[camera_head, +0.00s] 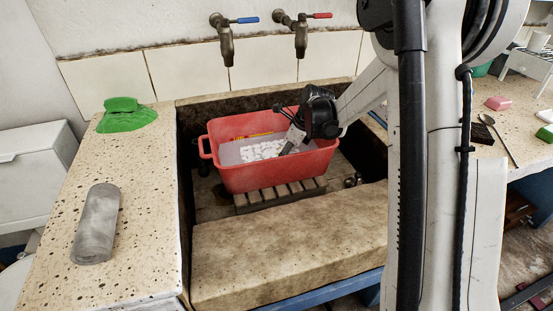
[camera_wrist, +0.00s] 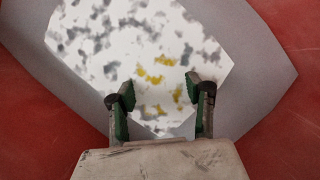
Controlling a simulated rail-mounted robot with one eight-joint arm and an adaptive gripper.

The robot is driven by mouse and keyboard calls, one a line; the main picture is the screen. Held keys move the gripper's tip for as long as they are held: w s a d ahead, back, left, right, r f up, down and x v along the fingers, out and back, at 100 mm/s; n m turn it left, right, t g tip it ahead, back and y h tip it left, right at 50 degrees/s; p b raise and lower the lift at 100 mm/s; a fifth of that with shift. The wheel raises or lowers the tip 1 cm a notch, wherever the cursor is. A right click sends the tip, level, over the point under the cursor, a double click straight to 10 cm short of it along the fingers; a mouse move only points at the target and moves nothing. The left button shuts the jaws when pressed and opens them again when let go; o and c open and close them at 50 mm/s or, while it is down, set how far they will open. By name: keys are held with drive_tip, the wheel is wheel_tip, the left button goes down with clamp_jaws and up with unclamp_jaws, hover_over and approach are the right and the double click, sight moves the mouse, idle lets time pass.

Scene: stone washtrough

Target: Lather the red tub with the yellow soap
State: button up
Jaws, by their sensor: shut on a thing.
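The red tub (camera_head: 265,178) stands upright in the stone trough on a slatted wooden rack. It holds greyish water with white foam (camera_head: 262,150) floating in the middle. My gripper (camera_head: 289,141) reaches down into the tub's right part. In the wrist view, my gripper (camera_wrist: 160,92) has its two green-padded fingers apart, at the near edge of the foam. Yellow patches of what looks like the yellow soap (camera_wrist: 151,77) show through the foam between and beyond the fingertips. The foam hides most of the soap, so its outline and the contact are unclear. The tub's red walls (camera_wrist: 22,110) show at both sides.
Two taps, blue-handled (camera_head: 226,42) and red-handled (camera_head: 300,35), project above the trough's back. A green cloth-like thing (camera_head: 126,122) and a grey cylinder (camera_head: 97,225) lie on the left counter. A pink block (camera_head: 498,103) and a spoon (camera_head: 500,140) lie right. The front stone ledge (camera_head: 290,245) is clear.

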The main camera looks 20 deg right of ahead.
drive_tip(key=shift+a, duration=2.95)
drive_tip(key=shift+d, duration=0.1)
drive_tip(key=shift+d, duration=2.95)
drive_tip(key=shift+a, duration=0.1)
drive_tip(key=shift+a+b, duration=0.3)
drive_tip(key=shift+a, duration=2.65)
drive_tip(key=shift+d, duration=0.1)
